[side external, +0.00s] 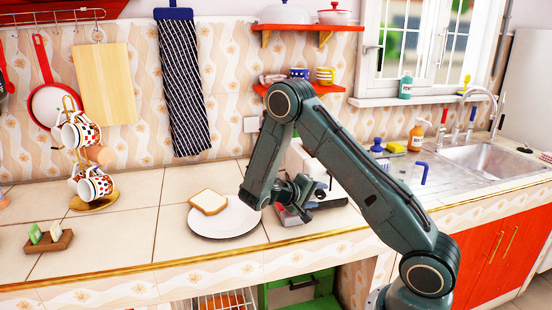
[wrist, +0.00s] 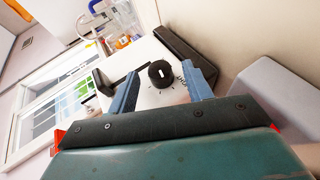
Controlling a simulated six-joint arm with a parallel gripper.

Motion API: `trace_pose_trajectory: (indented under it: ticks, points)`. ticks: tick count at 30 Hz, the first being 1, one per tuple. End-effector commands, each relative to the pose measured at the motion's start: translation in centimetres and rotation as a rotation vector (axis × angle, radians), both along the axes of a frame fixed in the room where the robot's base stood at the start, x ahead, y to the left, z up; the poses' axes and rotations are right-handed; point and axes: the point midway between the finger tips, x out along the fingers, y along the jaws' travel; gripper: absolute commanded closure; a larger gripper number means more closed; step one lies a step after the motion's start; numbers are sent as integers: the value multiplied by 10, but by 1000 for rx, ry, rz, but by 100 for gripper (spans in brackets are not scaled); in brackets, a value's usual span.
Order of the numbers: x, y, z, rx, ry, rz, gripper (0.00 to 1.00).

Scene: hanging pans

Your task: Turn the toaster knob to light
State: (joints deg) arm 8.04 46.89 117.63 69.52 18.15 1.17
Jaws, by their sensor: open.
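The white toaster (side external: 297,158) stands on the counter, mostly hidden behind my arm in the side view. Its white face (wrist: 150,98) fills the middle of the wrist view. The round black knob (wrist: 161,73) with a short white mark sits on that face. Small dial marks beside it are too small to read. My gripper (wrist: 160,68) is open, with one blue-grey finger on each side of the knob. I cannot tell whether either finger touches it. In the side view my gripper (side external: 312,193) is at the toaster's front, and the knob is hidden.
A plate (side external: 225,221) with a bread slice (side external: 208,202) lies just left of my gripper. A mug stand (side external: 95,205) and a small wooden holder (side external: 48,241) are farther left. The sink (side external: 480,155) is at the right. Open tile lies between plate and mug stand.

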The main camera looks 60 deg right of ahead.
Motion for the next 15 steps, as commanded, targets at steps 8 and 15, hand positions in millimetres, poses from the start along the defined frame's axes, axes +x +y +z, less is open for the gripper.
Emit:
trace_pose_trajectory:
  ticks: [8,15]
  points:
    - [11,27,13,-1,-3,3,50]
    - [25,61,29,0,-4,4,50]
